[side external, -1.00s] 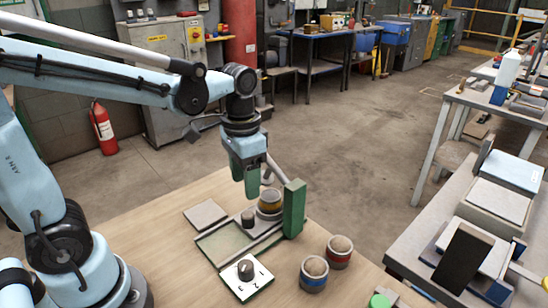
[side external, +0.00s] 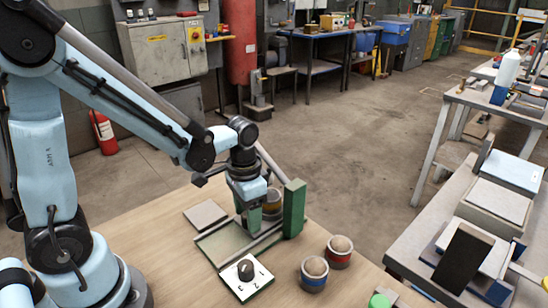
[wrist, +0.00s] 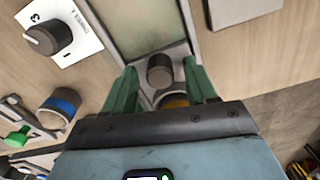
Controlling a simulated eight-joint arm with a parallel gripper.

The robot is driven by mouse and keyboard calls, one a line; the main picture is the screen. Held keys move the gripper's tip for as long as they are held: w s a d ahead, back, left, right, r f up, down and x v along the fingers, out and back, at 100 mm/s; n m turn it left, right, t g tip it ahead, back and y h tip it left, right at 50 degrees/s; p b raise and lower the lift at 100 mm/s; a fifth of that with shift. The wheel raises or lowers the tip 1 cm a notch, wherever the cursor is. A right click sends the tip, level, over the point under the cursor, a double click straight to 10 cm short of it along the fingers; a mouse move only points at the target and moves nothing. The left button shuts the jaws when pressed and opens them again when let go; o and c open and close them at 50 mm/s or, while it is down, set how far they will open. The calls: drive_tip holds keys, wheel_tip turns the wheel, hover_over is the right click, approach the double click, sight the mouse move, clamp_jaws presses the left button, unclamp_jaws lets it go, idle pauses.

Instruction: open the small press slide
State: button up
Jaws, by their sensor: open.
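The small press has a green upright post (side external: 294,208) and a slide with a pale greenish flat panel (side external: 226,241) between rails. In the wrist view a dark round knob (wrist: 160,66) stands on a grey plate at the end of the panel (wrist: 150,25). My gripper (side external: 252,220) is low over the press, with its green fingers pointing down. In the wrist view the open fingers of my gripper (wrist: 161,76) stand on either side of the knob, with visible gaps. The side external view hides the knob behind the fingers. A yellow-banded cup (side external: 271,205) stands just behind them.
A dial on a white plate (side external: 246,274) lies at the front of the press. Cups with a blue band (side external: 314,275) and a red band (side external: 339,252) stand to the right. A flat grey plate (side external: 206,215) lies at left. A green button (side external: 380,301) is at the front edge.

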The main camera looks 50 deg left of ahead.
clamp_jaws()
drive_tip(key=shift+s, duration=4.35)
unclamp_jaws()
drive_tip(key=shift+r, duration=0.15)
wheel_tip(320, 180, up, 12)
